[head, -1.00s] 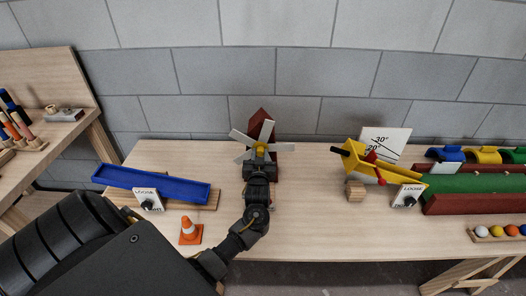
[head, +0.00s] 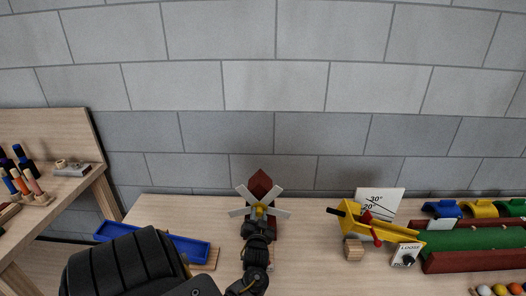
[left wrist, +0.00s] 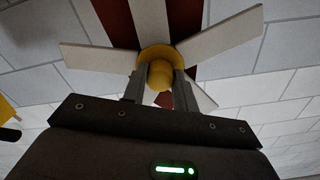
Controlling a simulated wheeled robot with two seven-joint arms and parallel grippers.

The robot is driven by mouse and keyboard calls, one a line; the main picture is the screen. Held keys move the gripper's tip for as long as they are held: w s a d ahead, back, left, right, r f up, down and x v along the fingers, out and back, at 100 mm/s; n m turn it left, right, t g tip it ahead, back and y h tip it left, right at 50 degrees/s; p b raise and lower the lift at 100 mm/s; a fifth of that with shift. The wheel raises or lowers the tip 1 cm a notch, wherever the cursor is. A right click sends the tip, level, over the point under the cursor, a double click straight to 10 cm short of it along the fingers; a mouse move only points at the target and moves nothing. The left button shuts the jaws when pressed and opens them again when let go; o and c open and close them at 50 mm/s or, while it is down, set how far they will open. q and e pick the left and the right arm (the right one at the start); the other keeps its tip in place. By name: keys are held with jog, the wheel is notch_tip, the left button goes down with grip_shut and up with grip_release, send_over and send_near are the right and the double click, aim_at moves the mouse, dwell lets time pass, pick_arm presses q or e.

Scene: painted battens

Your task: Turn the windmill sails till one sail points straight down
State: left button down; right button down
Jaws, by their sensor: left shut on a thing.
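The windmill has a dark red body (head: 260,181) and several pale sails (head: 281,213) around a yellow hub (left wrist: 150,56). In the head view two sails slant up and two reach out left and right. My left gripper (left wrist: 160,84) is shut on the yellow knob (left wrist: 161,76) at the hub's centre, one finger on each side. In the left wrist view a sail (left wrist: 150,18) points up, others reach left, right and lower right. My gripper hides the area below the hub, so I cannot tell whether a sail points straight down. My right gripper is not in view.
A blue trough (head: 188,247) lies left of the windmill, partly behind my arm. A yellow ramp (head: 362,226) with an angle card (head: 381,203) and a wooden block (head: 353,249) stands to the right. A green lane (head: 470,241) lies farther right. A grey block wall is behind.

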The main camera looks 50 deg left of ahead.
pick_arm(q)
jog(key=shift+f, duration=0.15)
jog(key=c, duration=1.1)
grip_release()
jog(key=shift+s, duration=0.1)
jog(key=b+v, duration=0.1)
jog(key=v, duration=1)
